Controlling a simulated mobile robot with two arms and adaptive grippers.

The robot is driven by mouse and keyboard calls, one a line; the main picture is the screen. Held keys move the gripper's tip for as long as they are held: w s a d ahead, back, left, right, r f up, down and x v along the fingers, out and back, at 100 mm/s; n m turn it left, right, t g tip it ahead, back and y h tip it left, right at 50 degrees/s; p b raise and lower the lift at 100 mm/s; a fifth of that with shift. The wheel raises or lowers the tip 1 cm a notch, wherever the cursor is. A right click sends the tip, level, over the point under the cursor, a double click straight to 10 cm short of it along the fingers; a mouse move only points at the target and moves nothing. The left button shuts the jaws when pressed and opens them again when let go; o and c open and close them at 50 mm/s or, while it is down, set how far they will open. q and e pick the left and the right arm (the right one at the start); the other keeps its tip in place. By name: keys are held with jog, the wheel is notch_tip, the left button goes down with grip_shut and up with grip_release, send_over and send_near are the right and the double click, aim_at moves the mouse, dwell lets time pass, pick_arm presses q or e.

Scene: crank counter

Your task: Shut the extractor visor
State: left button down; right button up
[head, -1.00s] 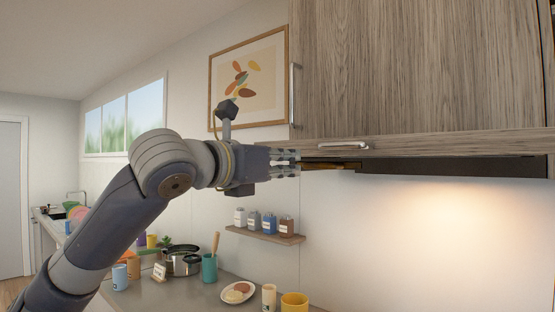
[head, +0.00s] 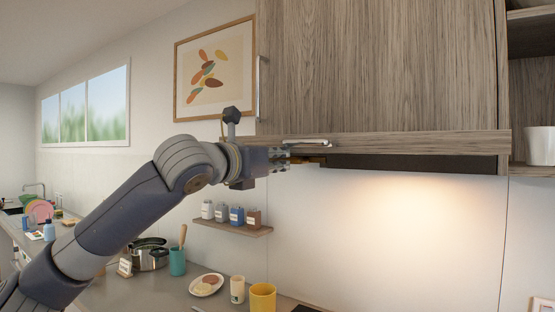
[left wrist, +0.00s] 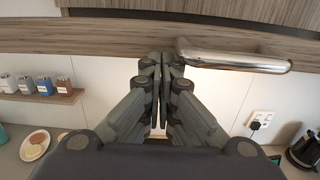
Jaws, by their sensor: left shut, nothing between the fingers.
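The extractor visor (head: 420,144) is a long wood-grain strip below the wooden cabinet front, with a dark underside. Its bar handle (head: 307,142) is silver and sits near the visor's left end. In the left wrist view the visor (left wrist: 100,35) crosses the top, and the handle (left wrist: 235,58) is just right of the fingers. My left gripper (head: 287,160) is shut and empty, just below and left of the handle in the head view. The fingertips (left wrist: 162,62) are together, beside the handle and not around it; I cannot tell whether they touch the visor. My right gripper is out of view.
A small shelf with jars (head: 236,214) hangs on the wall below left. The counter holds a pot (head: 148,256), a plate (head: 207,285) and a yellow cup (head: 262,297). A tall door handle (head: 259,88) is above. The wall under the hood is clear.

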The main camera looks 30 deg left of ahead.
pick_arm(q)
jog(key=w+p, duration=0.4)
jog(key=shift+w+r, duration=0.2)
jog(key=shift+w, duration=0.15)
jog(key=w+p, duration=0.5)
jog(key=shift+w+d+p, duration=0.15)
jog(key=shift+p, duration=0.15)
jog(key=shift+w+f+p, duration=0.1)
jog(key=shift+w+p, duration=0.55)
jog(key=shift+w, duration=0.05)
jog(key=shift+w+f, duration=0.15)
